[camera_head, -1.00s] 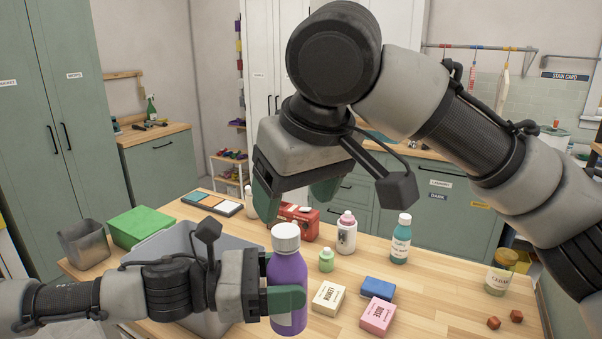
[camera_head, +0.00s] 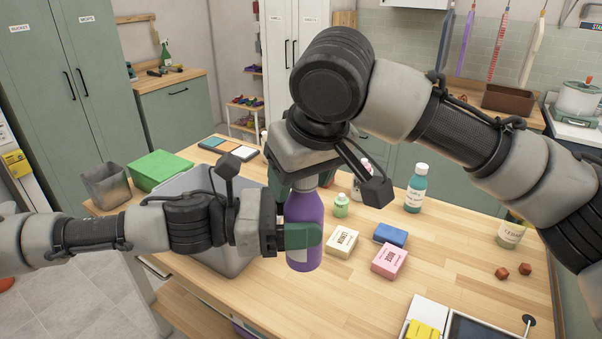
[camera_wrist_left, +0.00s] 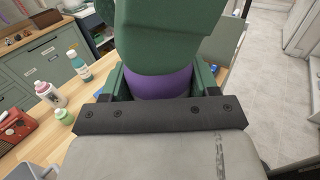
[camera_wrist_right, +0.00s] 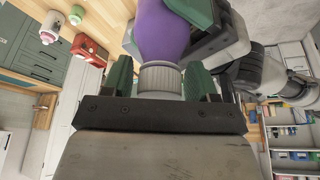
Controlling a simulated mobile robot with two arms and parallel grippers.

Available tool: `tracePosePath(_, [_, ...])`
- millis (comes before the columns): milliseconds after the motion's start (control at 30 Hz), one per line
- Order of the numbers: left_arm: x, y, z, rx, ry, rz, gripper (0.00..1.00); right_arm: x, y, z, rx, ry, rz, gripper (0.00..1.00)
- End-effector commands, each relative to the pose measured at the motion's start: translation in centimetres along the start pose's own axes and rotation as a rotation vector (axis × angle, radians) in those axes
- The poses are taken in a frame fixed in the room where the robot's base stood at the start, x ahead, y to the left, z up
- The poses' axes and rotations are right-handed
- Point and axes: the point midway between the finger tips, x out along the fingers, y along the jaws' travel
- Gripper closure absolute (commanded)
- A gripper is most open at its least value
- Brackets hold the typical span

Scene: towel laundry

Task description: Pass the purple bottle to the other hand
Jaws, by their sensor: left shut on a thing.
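The purple bottle (camera_head: 304,208) is upright above the table, with my left gripper (camera_head: 302,237) shut around its lower body. Its purple side also shows between the green fingers in the left wrist view (camera_wrist_left: 158,84). My right gripper (camera_head: 301,184) is above it, pointing down, with its fingers on either side of the bottle's top. In the right wrist view the white ribbed cap (camera_wrist_right: 160,79) lies between the two open fingers, with a narrow gap visible at the left one. In the head view the cap is hidden by the right gripper.
Below the bottle is the wooden table (camera_head: 330,300). A grey bin (camera_head: 185,185) stands behind my left arm, beside a green box (camera_head: 160,170). A lemon soap box (camera_head: 342,242), a pink soap box (camera_head: 389,260), a blue block (camera_head: 390,234) and a teal bottle (camera_head: 416,190) stand to the right.

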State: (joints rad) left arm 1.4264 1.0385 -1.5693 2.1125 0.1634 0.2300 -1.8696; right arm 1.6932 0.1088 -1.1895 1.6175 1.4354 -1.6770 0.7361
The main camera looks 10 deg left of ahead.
Motion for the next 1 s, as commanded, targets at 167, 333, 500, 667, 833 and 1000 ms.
tracePosePath(167, [0.0, 0.0, 0.1, 0.001, -0.001, 0.000, 0.78, 0.0, 0.0, 0.0, 0.000, 0.000, 0.000, 0.69])
tracePosePath(333, [0.0, 0.0, 0.1, 0.001, -0.001, 0.000, 0.34, -0.1, 0.0, 0.0, 0.000, 0.002, -0.001, 0.89])
tracePosePath(500, [0.0, 0.0, 0.1, 0.001, -0.001, 0.000, 0.10, -0.1, 0.0, 0.0, 0.000, 0.002, 0.000, 0.89])
tracePosePath(667, [0.0, 0.0, 0.0, 0.000, 0.000, 0.000, 0.10, -0.1, 0.0, 0.0, 0.000, 0.002, 0.000, 0.89])
tracePosePath(833, [-0.4, 0.1, 0.0, 0.001, 0.000, 0.001, 0.10, -0.1, 0.0, 0.0, 0.000, 0.002, 0.000, 0.89])
tracePosePath(1000, [-2.7, 0.1, 0.0, 0.000, 0.000, 0.006, 0.10, -0.1, 0.0, 0.0, 0.000, 0.002, 0.000, 0.89])
